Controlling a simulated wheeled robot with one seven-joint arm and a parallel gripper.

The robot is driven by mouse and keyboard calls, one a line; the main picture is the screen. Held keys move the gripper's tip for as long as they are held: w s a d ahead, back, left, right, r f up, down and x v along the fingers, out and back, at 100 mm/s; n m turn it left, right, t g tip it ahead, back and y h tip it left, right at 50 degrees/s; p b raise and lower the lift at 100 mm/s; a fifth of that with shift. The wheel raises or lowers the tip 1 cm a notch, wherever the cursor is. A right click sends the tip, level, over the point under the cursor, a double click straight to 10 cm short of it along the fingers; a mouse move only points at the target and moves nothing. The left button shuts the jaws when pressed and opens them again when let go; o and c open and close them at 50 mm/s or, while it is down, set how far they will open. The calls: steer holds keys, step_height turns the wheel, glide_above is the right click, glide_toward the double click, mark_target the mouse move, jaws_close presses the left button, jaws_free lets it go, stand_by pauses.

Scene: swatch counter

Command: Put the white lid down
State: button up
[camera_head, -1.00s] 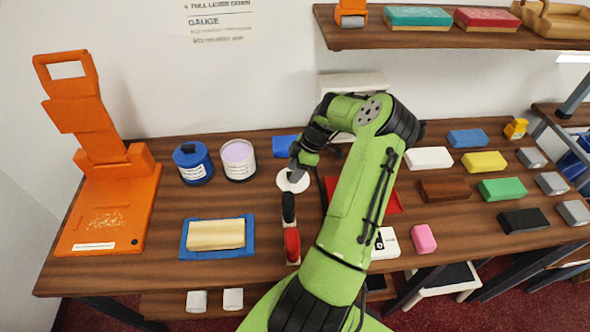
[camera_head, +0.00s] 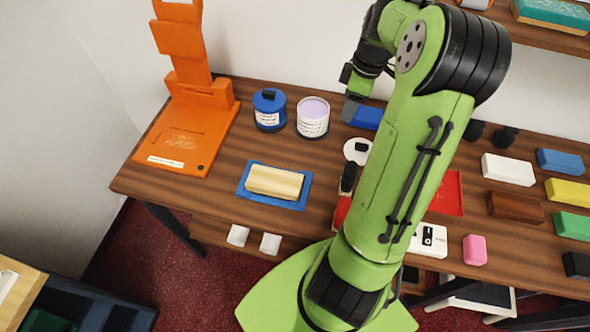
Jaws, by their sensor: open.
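The white lid (camera_head: 351,153) is a round disc with a dark knob. It lies flat on the wooden counter (camera_head: 220,185), right of an open white tin (camera_head: 313,120) with lilac contents. My gripper (camera_head: 351,112) is open and empty, behind and above the lid, with a gap between them. My arm hides the counter to the right of the lid, and the fingertips are small in this view.
A blue tin (camera_head: 269,112) with a dark knob stands left of the white tin. A black-handled tool (camera_head: 348,178) lies just in front of the lid. A cream block (camera_head: 274,182) lies on a blue tray. An orange stand (camera_head: 187,130) is at the left.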

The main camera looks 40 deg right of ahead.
steer(key=a+r+m+h, duration=0.2)
steer(key=a+r, duration=0.5)
steer(key=a, duration=0.6)
steer(key=s+a+r+m+t, duration=0.1)
steer(key=s+a+m+t, duration=0.1)
steer(key=s+a, duration=0.5)
steer(key=s+a+r+m+t+y, duration=0.1)
steer(key=s+a+m+t, duration=0.1)
steer(key=s+a, duration=0.4)
steer(key=shift+s+a+r+m, duration=0.25)
steer(key=shift+s+a+m, duration=0.15)
steer(key=shift+a+m, duration=0.25)
steer(key=shift+a, duration=0.1)
